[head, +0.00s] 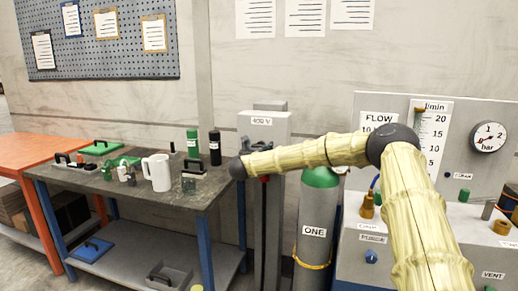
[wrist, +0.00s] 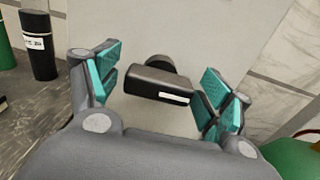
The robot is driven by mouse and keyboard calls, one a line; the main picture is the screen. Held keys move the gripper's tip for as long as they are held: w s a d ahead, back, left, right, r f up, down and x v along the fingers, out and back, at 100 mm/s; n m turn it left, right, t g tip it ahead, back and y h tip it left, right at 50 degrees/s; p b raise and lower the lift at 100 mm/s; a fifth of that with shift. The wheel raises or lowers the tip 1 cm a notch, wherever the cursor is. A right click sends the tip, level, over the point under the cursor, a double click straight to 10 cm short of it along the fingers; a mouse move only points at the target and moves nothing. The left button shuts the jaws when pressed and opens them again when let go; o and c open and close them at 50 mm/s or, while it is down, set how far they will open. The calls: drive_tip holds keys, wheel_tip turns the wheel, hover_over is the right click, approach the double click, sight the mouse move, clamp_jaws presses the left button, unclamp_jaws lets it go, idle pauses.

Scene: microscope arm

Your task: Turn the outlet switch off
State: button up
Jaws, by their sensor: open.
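In the wrist view a black switch handle (wrist: 150,82) with a white mark on its face sits on a round black base against a pale grey panel (wrist: 215,35). My gripper (wrist: 163,80) is open, with teal pads on either side of the handle. The handle lies between the fingers; I see no clear contact. In the head view the grey 400 V box (head: 277,127) stands on a post behind the table. The switch is hidden there.
A grey-topped table (head: 205,195) left of the box holds a white jug (head: 158,172), dark and green bottles and small items. A green-topped gas cylinder marked ONE (head: 315,225) stands right of the box, then a gas panel with a flow meter (head: 433,130).

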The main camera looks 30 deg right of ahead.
drive_tip(key=c, duration=1)
drive_tip(key=shift+n+b, duration=0.3)
drive_tip(key=shift+n, duration=0.1)
drive_tip(key=n+b, duration=0.1)
drive_tip(key=n, duration=0.2)
drive_tip(key=shift+n+b, duration=0.3)
drive_tip(key=shift+n, duration=0.1)
drive_tip(key=n, duration=0.4)
drive_tip(key=shift+r+n, duration=0.1)
drive_tip(key=shift+n, duration=0.2)
drive_tip(key=n, duration=0.4)
drive_tip(key=shift+w+a+n, duration=0.1)
drive_tip(key=shift+n, duration=0.2)
drive_tip(key=shift+n+p, duration=0.9)
drive_tip(key=shift+n, duration=1.2)
drive_tip(key=shift+f, duration=0.2)
